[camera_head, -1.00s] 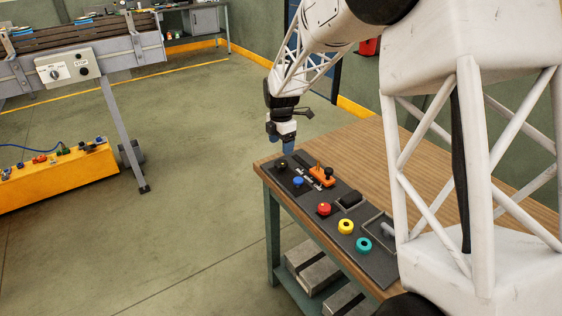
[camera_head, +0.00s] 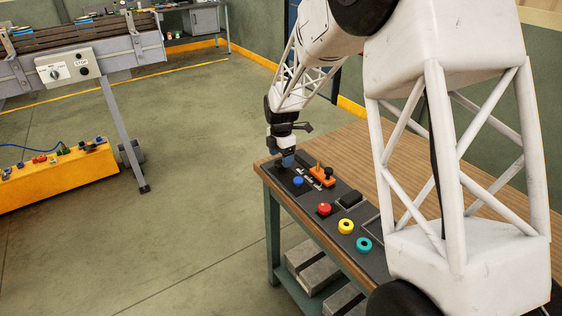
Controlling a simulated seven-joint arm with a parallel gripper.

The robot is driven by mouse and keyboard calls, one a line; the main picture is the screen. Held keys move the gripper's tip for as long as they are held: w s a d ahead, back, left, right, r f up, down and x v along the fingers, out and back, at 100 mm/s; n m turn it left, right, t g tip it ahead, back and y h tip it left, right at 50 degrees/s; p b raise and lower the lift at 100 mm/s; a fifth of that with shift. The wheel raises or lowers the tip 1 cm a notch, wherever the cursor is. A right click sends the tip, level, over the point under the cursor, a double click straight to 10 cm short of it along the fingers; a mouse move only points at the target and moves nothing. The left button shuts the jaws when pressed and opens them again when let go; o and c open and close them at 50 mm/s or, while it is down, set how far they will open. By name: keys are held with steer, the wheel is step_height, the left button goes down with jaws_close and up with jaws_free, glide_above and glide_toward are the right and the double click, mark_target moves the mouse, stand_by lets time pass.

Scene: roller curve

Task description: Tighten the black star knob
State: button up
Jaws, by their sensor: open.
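My gripper (camera_head: 288,162) points down at the far left corner of the workbench (camera_head: 350,150). Its blue fingers are open, low over the end of the dark panel (camera_head: 340,187). The small black knob at this end of the panel is now hidden behind the fingers. Whether they touch it or surround it cannot be told. Its star shape is too small to make out. An orange fixture (camera_head: 320,173) with a small black knob (camera_head: 328,171) stands just right of the gripper.
A blue knob (camera_head: 298,181), a red knob (camera_head: 324,209), a yellow knob (camera_head: 346,227) and a teal ring (camera_head: 364,244) line the panel toward the front. A black block (camera_head: 349,199) sits beside them. My arm covers the bench's right part. A conveyor (camera_head: 80,60) stands apart at left.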

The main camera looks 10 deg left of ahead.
steer(key=shift+f, duration=1.25)
steer(key=c, duration=0.9)
